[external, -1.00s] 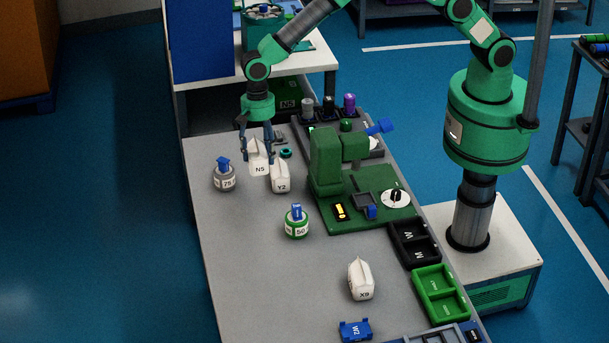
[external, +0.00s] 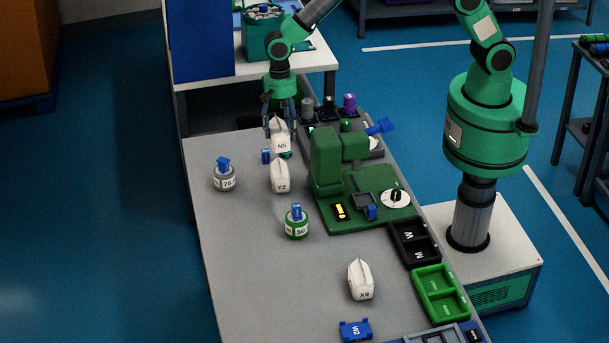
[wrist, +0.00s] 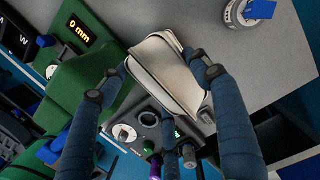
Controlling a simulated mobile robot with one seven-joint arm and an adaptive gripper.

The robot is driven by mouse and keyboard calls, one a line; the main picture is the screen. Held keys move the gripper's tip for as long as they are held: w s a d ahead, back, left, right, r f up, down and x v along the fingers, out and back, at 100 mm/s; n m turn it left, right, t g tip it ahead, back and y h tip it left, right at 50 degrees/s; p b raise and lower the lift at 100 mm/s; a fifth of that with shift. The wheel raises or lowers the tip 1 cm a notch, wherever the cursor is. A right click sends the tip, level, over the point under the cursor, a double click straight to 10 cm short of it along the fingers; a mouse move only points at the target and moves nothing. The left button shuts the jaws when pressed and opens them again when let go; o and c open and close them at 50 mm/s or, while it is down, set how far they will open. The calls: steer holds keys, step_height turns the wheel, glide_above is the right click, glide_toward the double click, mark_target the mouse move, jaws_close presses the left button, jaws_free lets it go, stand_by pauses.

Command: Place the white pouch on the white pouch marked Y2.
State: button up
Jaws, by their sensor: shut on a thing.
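The white pouch marked N5 (external: 282,142) is between the fingers of my gripper (external: 280,122), which is shut on it. In the external view it appears just behind and above the white pouch marked Y2 (external: 280,177), which stands upright on the grey table. I cannot tell whether the two pouches touch. In the wrist view the held pouch (wrist: 168,70) lies tilted between the blue fingers (wrist: 165,75). The Y2 pouch cannot be made out in the wrist view.
A green machine (external: 326,160) stands right of the pouches. A grey jar marked 75 (external: 224,179) is to the left and a green-banded jar marked 50 (external: 297,223) in front. A small blue block (external: 266,156) is close by. Another pouch (external: 360,280) stands nearer the front.

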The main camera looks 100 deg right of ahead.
steer(key=shift+f+b, duration=0.35)
steer(key=shift+f, duration=2.8)
steer(key=shift+f, duration=1.85)
steer(key=shift+f, duration=0.1)
steer(key=o, duration=1.5)
steer(key=r, duration=0.4)
steer(key=d+r, duration=0.1)
steer(key=r, duration=0.3)
steer(key=r+p, duration=0.1)
steer(key=r, duration=0.3)
steer(key=shift+d, duration=0.4)
